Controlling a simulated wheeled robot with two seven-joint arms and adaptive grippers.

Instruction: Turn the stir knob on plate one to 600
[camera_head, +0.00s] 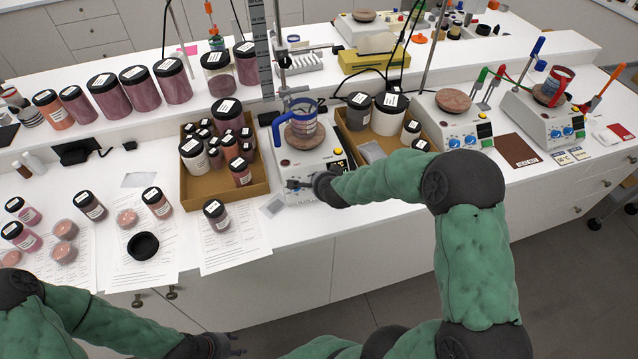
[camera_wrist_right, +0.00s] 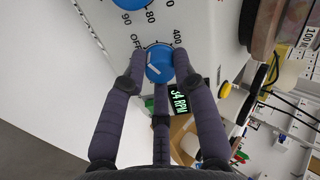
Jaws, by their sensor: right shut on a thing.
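The leftmost hot plate (camera_head: 308,163) carries a round heating mantle with a beaker in a blue holder (camera_head: 301,122) on it. Its front panel is partly hidden by my right gripper (camera_head: 322,188). In the wrist view my right gripper (camera_wrist_right: 160,66) has its dark fingers closed around a blue knob (camera_wrist_right: 159,62) with a white pointer line. Marks OFF and 400 show beside the knob. A green display (camera_wrist_right: 179,101) below it appears to read 54 RPM. A second blue knob with 80 and 90 marks is at the top edge. My left gripper (camera_head: 222,345) hangs low at the bottom, away from the plates.
Cardboard trays of jars flank the plate, left (camera_head: 222,186) and right (camera_head: 352,148). Two more hot plates, a middle one (camera_head: 450,125) and a right one (camera_head: 540,115), stand to the right. Loose jars and paper sheets (camera_head: 235,240) cover the left front counter.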

